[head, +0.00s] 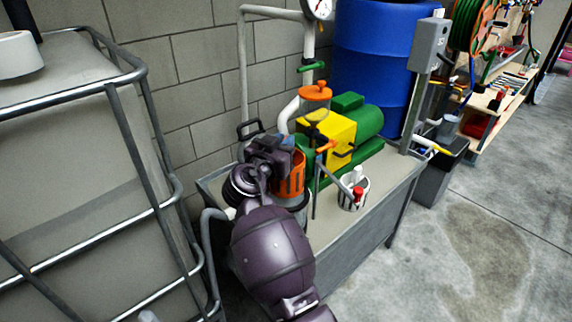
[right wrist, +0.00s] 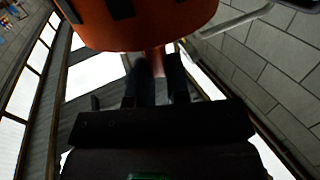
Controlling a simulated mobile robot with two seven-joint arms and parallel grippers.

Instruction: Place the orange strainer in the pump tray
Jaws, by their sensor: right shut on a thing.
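The orange strainer (head: 291,178) is a slotted orange cylinder, seen upright in the head view beside the yellow pump. My right gripper (head: 279,151) is shut on it, partly hidden by my wrist. In the right wrist view the orange body (right wrist: 150,22) fills the top, with a narrow orange part between the fingers (right wrist: 155,85). The pump tray (head: 384,178) is a grey, flat-topped stand carrying the pump. The strainer appears over its left part, above a grey cylindrical housing (head: 299,208); I cannot tell whether they touch. My left gripper is not in view.
An orange-topped pipe fitting (head: 316,92) rises behind. A blue drum (head: 370,60) stands behind the tray, and a metal-framed tank (head: 75,160) at left.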

